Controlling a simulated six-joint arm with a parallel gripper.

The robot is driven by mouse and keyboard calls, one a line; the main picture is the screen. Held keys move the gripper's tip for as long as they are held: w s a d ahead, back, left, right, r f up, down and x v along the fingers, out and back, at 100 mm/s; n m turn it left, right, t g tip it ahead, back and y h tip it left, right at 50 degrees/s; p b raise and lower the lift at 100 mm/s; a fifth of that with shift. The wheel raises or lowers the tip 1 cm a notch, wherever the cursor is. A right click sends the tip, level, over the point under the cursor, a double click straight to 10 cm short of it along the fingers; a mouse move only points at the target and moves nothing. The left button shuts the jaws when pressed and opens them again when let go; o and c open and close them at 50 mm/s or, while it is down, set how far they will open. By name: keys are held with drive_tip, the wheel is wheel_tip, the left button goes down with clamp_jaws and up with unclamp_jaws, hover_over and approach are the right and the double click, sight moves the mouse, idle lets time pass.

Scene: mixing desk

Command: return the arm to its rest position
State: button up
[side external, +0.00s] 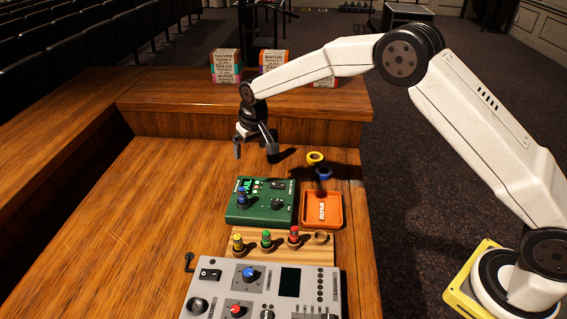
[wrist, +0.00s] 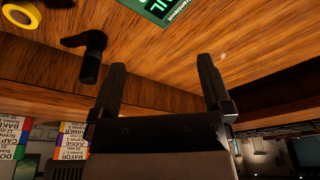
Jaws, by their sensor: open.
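My gripper (side external: 255,150) is open and empty. It points down over the far part of the wooden desk, behind the green box (side external: 265,216). In the wrist view its two dark fingers (wrist: 162,66) stand wide apart with only bare wood between them. My arm reaches in from the right, bent high at the elbow. The green box carries a lit display and a blue-topped knob; its edge shows in the wrist view (wrist: 158,8).
A yellow ring (side external: 315,158) and a blue ring (side external: 323,174) lie right of my gripper. Nearer are an orange tray (side external: 336,222), a wooden rack (side external: 285,255) with coloured knobs, and a grey mixing panel (side external: 255,306). Lettered blocks (side external: 226,66) stand behind. The desk's left is clear.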

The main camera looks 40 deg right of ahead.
drive_tip(key=s+d, duration=0.3)
drive_tip(key=s, duration=0.8)
drive_tip(key=s+d+r, duration=0.1)
drive_tip(key=s+d, duration=0.2)
drive_tip(key=s, duration=0.8)
drive_tip(key=s+d+r, duration=0.1)
drive_tip(key=s+d, duration=0.2)
drive_tip(key=s, duration=0.8)
drive_tip(key=shift+r, duration=0.25)
drive_tip(key=c, duration=0.4)
drive_tip(key=shift+o, duration=0.2)
drive_tip(key=shift+w, duration=0.1)
